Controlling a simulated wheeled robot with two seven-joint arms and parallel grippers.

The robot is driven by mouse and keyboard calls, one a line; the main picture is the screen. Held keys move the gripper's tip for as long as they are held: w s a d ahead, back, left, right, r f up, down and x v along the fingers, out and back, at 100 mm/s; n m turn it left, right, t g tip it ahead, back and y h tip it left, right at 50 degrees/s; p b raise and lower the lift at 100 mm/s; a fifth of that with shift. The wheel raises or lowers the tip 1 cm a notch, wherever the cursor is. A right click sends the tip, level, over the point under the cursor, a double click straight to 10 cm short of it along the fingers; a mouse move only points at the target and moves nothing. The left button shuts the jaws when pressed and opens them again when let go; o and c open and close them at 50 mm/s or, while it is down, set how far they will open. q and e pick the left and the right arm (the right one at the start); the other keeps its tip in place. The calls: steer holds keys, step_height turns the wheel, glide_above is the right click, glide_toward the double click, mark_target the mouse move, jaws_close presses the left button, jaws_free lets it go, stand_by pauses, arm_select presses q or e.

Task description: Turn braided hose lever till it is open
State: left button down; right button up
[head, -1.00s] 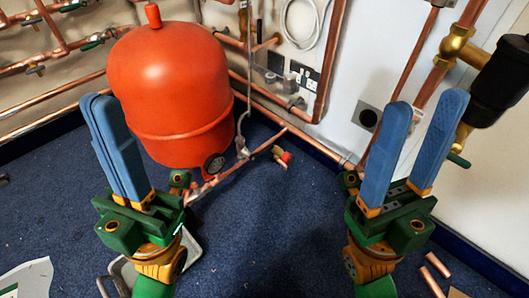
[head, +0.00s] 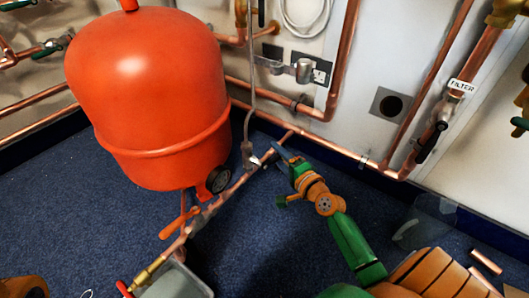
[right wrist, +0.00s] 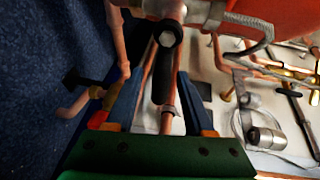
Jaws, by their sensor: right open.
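The grey braided hose (head: 250,95) hangs beside the red tank and meets a copper pipe low down; part of it also shows in the right wrist view (right wrist: 262,38). A black lever (right wrist: 162,80) on a bolt-headed pivot (right wrist: 168,38) lies between my right gripper's blue fingers in the right wrist view. Its long side runs roughly along the fingers. I cannot tell whether either finger touches it. My right gripper (head: 279,152) is open, close to the hose's lower end. In the head view the gripper hides the lever.
The large red tank (head: 150,90) stands left of the hose. Copper pipes (head: 335,150) run along the wall base. Blue carpet (head: 80,215) lies open in front.

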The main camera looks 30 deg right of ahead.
steer(key=w, duration=0.3)
steer(key=shift+f+b, duration=0.2)
steer(key=shift+b, duration=0.2)
jaws_close()
stand_by(1.1)
